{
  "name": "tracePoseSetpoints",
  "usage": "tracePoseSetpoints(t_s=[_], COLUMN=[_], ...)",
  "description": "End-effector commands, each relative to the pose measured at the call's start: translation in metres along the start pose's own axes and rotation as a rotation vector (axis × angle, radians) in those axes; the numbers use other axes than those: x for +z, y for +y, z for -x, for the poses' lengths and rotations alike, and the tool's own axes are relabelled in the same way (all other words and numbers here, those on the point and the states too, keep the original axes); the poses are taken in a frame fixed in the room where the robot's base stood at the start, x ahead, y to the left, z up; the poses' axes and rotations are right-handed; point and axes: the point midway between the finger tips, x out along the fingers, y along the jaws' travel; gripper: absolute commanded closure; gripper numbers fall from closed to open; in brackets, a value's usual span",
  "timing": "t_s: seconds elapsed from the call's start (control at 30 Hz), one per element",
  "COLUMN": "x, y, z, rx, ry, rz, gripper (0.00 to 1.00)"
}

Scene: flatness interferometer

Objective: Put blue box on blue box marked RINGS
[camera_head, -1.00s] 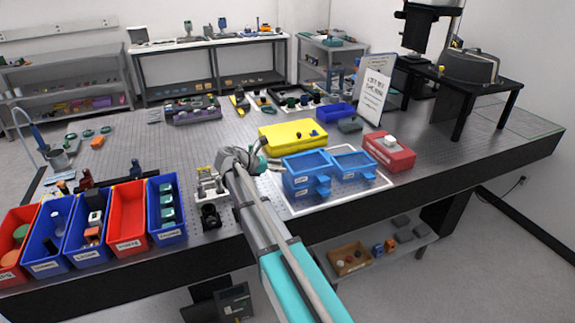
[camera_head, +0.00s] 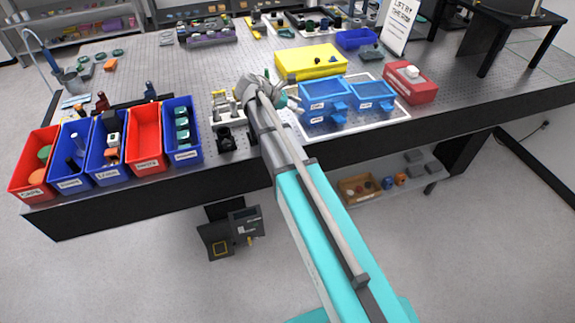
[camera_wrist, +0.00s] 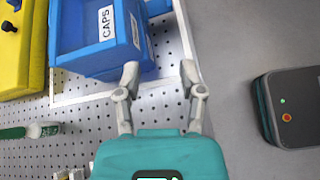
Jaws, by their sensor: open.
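Two blue boxes stand side by side inside a white outline on the table. The left blue box (camera_head: 322,90) looks like a stack of two, with one front tab above another. The right blue box (camera_head: 372,90) is lower. In the wrist view a blue box (camera_wrist: 75,30) shows a CAPS label; smaller labels on its side are unreadable. I cannot read RINGS on any box. My gripper (camera_wrist: 159,72) is open and empty, its fingertips beside the blue box and apart from it. In the head view my gripper (camera_head: 284,98) is left of the boxes, partly hidden by my arm.
A yellow case (camera_head: 311,62) lies behind the boxes and a red box (camera_head: 410,85) stands to their right. Red and blue bins (camera_head: 145,140) line the table's front left. A small black fixture (camera_head: 226,138) stands near the front edge.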

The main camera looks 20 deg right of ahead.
Motion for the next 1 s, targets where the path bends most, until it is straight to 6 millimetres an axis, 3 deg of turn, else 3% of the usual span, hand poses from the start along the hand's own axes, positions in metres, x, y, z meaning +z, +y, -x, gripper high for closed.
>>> tracePoseSetpoints(t_s=[0.03,0.27,0.6,0.8,1.0], x=[-0.002,-0.028,-0.061,-0.073,-0.078], y=[-0.019,-0.086,-0.181,-0.221,-0.236], z=[-0.003,-0.007,0.013,0.033,0.044], rx=[-0.015,-0.147,-0.496,-0.723,-0.842], ry=[0.044,0.28,0.548,0.628,0.652], rz=[-0.06,-0.411,-0.92,-1.141,-1.238], gripper=[0.49,0.49,0.49,0.49,0.49])
